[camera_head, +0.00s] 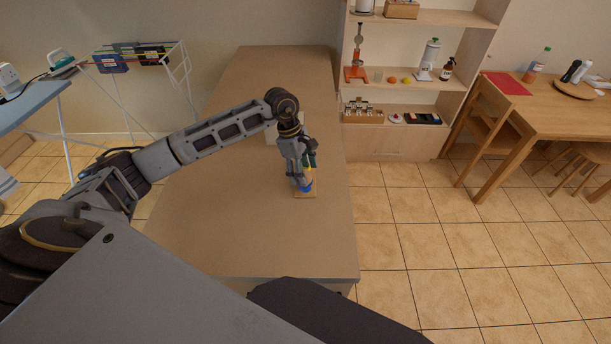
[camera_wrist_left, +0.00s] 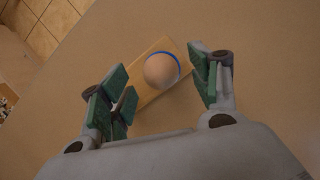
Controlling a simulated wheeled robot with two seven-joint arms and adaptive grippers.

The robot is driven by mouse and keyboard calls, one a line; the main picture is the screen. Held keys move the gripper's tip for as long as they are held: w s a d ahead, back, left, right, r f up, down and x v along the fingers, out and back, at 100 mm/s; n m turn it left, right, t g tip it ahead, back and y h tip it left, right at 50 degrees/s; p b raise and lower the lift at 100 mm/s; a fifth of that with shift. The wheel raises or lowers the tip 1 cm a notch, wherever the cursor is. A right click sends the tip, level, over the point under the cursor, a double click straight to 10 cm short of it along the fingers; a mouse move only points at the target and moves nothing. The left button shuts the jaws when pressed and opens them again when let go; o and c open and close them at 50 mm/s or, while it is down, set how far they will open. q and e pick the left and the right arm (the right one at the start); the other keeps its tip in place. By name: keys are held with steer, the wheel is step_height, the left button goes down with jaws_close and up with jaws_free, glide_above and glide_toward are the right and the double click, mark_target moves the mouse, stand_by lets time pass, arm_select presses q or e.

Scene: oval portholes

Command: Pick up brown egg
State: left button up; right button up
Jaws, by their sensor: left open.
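The brown egg (camera_wrist_left: 160,70) shows in the left wrist view as a smooth tan round shape. A blue ring (camera_wrist_left: 175,58) shows around part of it, and both are over a small wooden board (camera_wrist_left: 152,92) on the table. My left gripper (camera_wrist_left: 164,88) is open, with green finger pads on either side of the egg and apart from it in the picture. In the head view my left gripper (camera_head: 309,170) points down over the board (camera_head: 304,194); the blue ring (camera_head: 306,186) shows just below the fingers. The egg is not clear there. My right gripper is not in view.
The brown table (camera_head: 230,235) is mostly bare around the board. Shelves (camera_head: 425,18) with bottles and fruit stand behind it. A drying rack (camera_head: 140,60) is at the back left, and a wooden dining table (camera_head: 540,115) at the right.

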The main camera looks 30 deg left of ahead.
arm_select(q)
steer(key=shift+d+f, duration=0.15)
steer(key=shift+f, duration=0.5)
steer(key=shift+c, duration=0.4)
steer(key=c, duration=0.7)
